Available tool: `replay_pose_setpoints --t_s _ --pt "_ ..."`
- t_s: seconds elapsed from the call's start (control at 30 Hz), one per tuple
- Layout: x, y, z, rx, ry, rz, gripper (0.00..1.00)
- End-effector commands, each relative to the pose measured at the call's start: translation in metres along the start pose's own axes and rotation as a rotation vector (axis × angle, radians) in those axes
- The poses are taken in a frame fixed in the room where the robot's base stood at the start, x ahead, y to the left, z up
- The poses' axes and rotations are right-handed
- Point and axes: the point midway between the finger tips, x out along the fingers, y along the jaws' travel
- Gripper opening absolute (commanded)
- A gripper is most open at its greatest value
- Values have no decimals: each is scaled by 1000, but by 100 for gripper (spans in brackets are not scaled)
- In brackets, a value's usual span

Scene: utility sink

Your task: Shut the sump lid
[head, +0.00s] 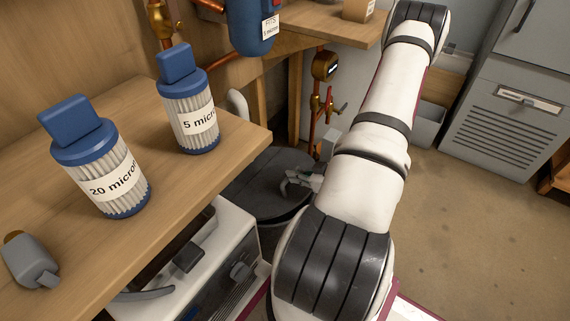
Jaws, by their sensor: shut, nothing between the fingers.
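The sump lid (258,188) is a dark grey, round, flat cover low on the floor beyond the wooden bench, in the middle of the head view. It looks nearly level on top of the dark round sump (268,232). Whether it sits fully flush I cannot tell, as the bench hides its left side and my arm its right side. My gripper (286,184) is over the right part of the lid, shut and empty. It is close to the lid's surface; whether it touches I cannot tell.
Copper pipes with a gauge (325,65) rise behind the lid. A white machine (215,260) is below the bench. Open floor (470,225) lies right.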

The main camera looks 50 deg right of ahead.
Motion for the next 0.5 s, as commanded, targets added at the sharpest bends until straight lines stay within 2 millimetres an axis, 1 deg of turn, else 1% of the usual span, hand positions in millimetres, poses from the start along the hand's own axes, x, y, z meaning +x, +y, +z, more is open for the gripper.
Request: replay_pose_setpoints --t_s 0.03,0.2,0.3,0.5 --pt "0 1 12 2 -1 2 0" --pt "0 1 37 0 0 0 0" --pt "1 1 49 1 -1 1 0" --pt "3 1 63 0 0 0 0"
